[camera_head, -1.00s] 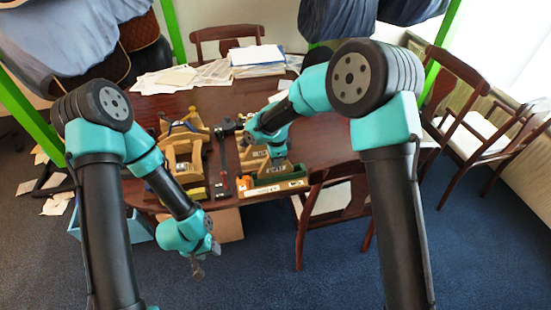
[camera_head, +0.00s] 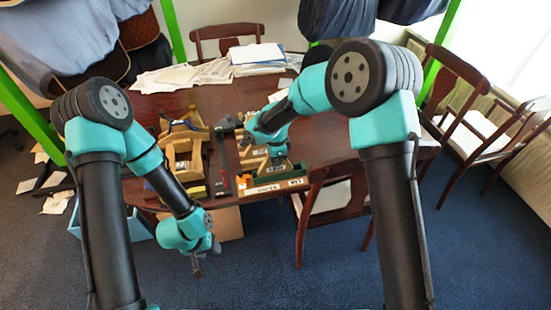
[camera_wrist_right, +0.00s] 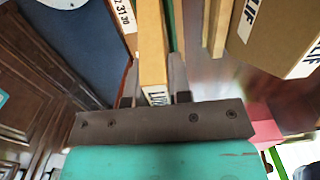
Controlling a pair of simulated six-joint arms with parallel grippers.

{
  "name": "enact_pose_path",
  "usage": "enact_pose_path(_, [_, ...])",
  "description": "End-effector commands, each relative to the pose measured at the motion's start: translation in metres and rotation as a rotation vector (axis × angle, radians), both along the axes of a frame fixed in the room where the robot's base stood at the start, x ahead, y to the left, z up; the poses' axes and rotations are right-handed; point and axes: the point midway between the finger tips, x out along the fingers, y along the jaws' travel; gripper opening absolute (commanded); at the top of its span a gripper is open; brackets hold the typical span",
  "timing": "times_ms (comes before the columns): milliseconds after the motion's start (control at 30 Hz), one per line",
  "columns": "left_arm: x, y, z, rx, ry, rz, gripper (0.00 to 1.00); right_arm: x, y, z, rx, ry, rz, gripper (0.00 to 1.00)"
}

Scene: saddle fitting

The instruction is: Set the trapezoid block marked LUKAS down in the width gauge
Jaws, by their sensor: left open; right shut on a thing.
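My right gripper (camera_wrist_right: 160,100) is shut on a narrow wooden block (camera_wrist_right: 152,50). Its white label shows only the first letters, "LU", and the jaws hide the rest. In the head view the held block (camera_head: 277,171) is over the green tray at the table's near edge. A wooden strip with numbers, which looks like the width gauge (camera_wrist_right: 122,14), lies just left of the block in the right wrist view. I cannot tell whether block and gauge touch. My left gripper (camera_head: 198,266) is open and empty, hanging low in front of the table, over the floor.
A wooden block marked LIF (camera_wrist_right: 270,35) stands right of the held block. Wooden saddle-like parts (camera_head: 184,160) and a dark long tool (camera_head: 221,160) lie left of the tray. Papers (camera_head: 257,55) cover the table's back. A chair (camera_head: 335,200) stands close in front.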

Motion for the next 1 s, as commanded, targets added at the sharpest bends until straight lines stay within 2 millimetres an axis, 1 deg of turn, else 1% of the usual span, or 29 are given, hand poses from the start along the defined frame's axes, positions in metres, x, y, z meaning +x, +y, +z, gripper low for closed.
enact_pose_path(133, [0.0, 0.0, 0.0, 0.0, 0.0, 0.0, 0.5, 0.0, 0.0, 0.0001, 0.0, 0.0, 0.0, 0.0])
enact_pose_path(167, [0.0, 0.0, 0.0, 0.0, 0.0, 0.0, 0.5, 0.0, 0.0, 0.0001, 0.0, 0.0, 0.0, 0.22])
enact_pose_path(433, [0.0, 0.0, 0.0, 0.0, 0.0, 0.0, 0.5, 0.0, 0.0, 0.0001, 0.0, 0.0, 0.0, 0.47])
enact_pose_path(600, [0.0, 0.0, 0.0, 0.0, 0.0, 0.0, 0.5, 0.0, 0.0, 0.0001, 0.0, 0.0, 0.0, 0.49])
enact_pose_path(833, [0.0, 0.0, 0.0, 0.0, 0.0, 0.0, 0.5, 0.0, 0.0, 0.0, 0.0, 0.0, 0.0, 0.7])
enact_pose_path(1000, [0.0, 0.0, 0.0, 0.0, 0.0, 0.0, 0.5, 0.0, 0.0, 0.0, 0.0, 0.0, 0.0, 0.7])
